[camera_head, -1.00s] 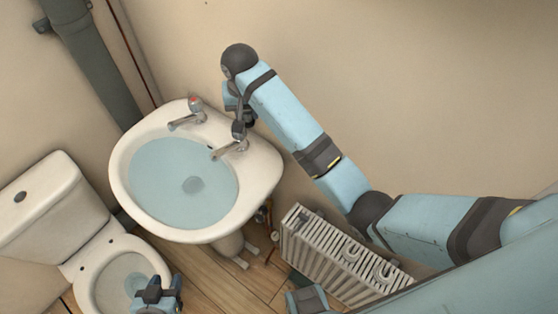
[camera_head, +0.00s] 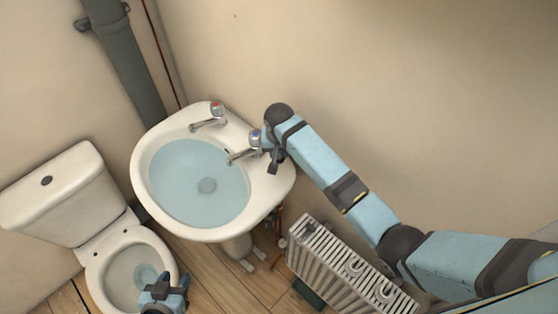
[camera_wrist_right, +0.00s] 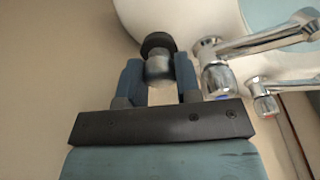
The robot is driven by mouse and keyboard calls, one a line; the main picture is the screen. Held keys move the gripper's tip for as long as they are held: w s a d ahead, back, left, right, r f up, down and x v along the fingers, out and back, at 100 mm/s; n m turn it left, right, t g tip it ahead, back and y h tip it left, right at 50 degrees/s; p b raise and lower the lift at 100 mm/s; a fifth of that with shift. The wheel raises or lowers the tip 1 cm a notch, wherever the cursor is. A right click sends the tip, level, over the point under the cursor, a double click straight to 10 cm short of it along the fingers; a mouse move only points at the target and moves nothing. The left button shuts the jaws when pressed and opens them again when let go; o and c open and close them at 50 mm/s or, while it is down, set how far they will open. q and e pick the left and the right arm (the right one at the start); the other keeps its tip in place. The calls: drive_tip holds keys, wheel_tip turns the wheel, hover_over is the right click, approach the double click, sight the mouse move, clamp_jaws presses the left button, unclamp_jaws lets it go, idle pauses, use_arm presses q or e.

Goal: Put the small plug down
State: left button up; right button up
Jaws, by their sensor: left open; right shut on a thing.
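The small plug (camera_wrist_right: 158,63) shows in the right wrist view as a grey body with a wider black disc at its far end. My right gripper (camera_wrist_right: 158,82) is shut on its grey body. In the head view this gripper (camera_head: 273,160) is at the sink's back right corner, just right of the blue-marked tap (camera_head: 245,149); the plug cannot be made out there. The white sink (camera_head: 145,197) holds water, with a round grey drain (camera_head: 207,186) at its bottom. My left gripper (camera_head: 166,292) is low in front of the toilet, partly cut off.
A red-marked tap (camera_head: 210,117) stands further left on the sink. The toilet (camera_head: 95,268) is at left, and a radiator (camera_head: 330,262) leans below my right arm. The wall rises close behind the sink. A few pipe parts lie near the pedestal.

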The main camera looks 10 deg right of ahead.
sight(279, 159)
drive_tip(key=shift+f, duration=2.8)
drive_tip(key=o, duration=1)
drive_tip(key=shift+f, duration=0.1)
